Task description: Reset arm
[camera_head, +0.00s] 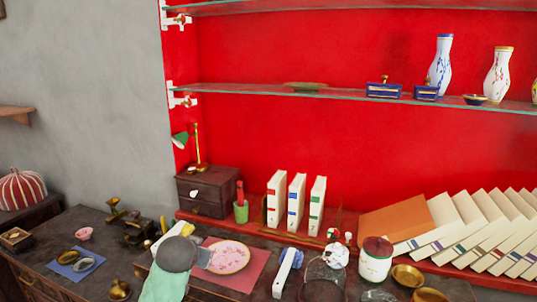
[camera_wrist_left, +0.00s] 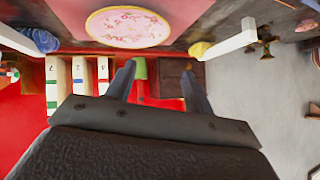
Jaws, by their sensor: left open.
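My left arm comes in at the bottom left of the head view, and its grey wrist hides part of the dark table. My left gripper (camera_head: 203,257) is beside the pink patterned plate (camera_head: 228,257). In the left wrist view the gripper (camera_wrist_left: 158,82) has its two fingers wide apart with nothing held between them. Beyond the fingers are the green cup (camera_wrist_left: 140,70) and the small drawer box (camera_wrist_left: 178,75). The plate also shows there (camera_wrist_left: 128,27), at the top. My right gripper is in neither view.
Three upright books (camera_head: 296,203) and the green cup (camera_head: 241,211) stand behind the plate. A white jar (camera_head: 375,262), a glass (camera_head: 322,280) and brass bowls (camera_head: 408,276) crowd the right. A glass shelf (camera_head: 340,94) holding vases runs across the red wall.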

